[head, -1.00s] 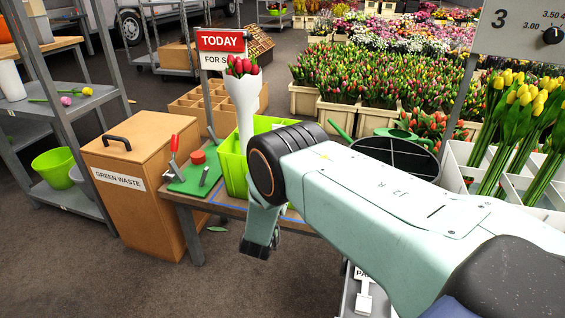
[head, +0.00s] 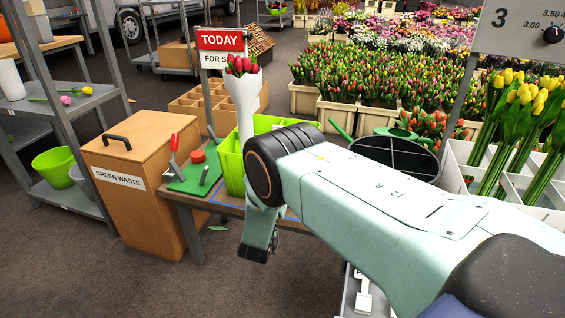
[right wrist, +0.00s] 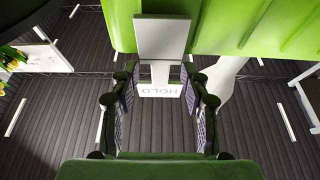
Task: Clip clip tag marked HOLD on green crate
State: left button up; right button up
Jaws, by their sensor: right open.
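The green crate (head: 232,165) stands on the bench in the head view, partly hidden behind my right arm. Its bright green wall also fills the top of the right wrist view (right wrist: 260,25). The clip tag (right wrist: 161,90) shows there with a grey plate above a white strip reading HOLD upside down. The plate overlaps the crate's edge in the picture; I cannot tell whether it grips the rim. My right gripper (right wrist: 160,103) is open, its fingers on either side of the HOLD strip, with visible gaps. In the head view the right gripper (head: 258,246) hangs in front of the bench. My left gripper is out of view.
A white-wrapped bunch of red tulips (head: 243,90) rises at the crate. A green board with a red-handled tool (head: 195,173) lies to the left, beside the green waste bin (head: 140,190). A TODAY sign (head: 221,42) stands behind.

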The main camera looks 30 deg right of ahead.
jog(key=v, duration=1.1)
